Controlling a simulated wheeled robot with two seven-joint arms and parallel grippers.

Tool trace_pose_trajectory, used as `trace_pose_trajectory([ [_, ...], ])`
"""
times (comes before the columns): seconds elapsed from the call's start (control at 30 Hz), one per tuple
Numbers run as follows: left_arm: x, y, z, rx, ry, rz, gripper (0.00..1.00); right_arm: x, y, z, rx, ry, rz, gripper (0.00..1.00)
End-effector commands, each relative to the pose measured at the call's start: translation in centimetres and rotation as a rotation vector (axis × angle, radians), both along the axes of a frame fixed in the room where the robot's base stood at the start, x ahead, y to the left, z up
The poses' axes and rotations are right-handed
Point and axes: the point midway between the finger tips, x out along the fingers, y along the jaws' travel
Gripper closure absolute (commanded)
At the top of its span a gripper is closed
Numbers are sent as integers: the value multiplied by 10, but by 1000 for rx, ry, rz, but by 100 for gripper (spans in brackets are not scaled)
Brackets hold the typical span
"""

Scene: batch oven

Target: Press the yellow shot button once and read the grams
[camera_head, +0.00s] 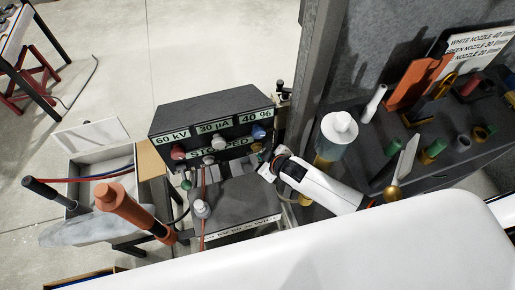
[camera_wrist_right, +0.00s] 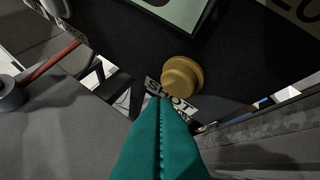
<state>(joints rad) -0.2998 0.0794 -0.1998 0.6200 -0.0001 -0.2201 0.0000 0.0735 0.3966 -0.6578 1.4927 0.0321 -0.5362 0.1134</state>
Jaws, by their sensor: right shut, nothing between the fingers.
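The yellow shot button (camera_wrist_right: 183,77) is a round knob on the dark front of the control box (camera_head: 180,115), above a white label reading SHOT. My right gripper (camera_wrist_right: 170,99) is shut and empty. Its teal fingers overlap part of the label, with their tips just below the button in the wrist view. I cannot tell whether they touch the panel; they do not cover the button. In the head view my right gripper (camera_head: 270,165) is at the right end of the box. The displays read 60 kV, 30 µA, 40 % and STOPPED (camera_head: 218,150); I see no grams reading.
Red, white and blue knobs sit on the box front. A clear cup with a white lid (camera_head: 339,128) stands right of my gripper. A dark shelf (camera_head: 400,165) holds nozzles and tools.

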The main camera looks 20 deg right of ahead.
Motion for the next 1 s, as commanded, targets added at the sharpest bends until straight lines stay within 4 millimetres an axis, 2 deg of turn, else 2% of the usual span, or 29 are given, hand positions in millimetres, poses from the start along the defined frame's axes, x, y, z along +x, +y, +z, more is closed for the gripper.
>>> trace_pose_trajectory([
  [1.0,0,0,1,0,0,0,0,9,0,0,0,0,0,100],
])
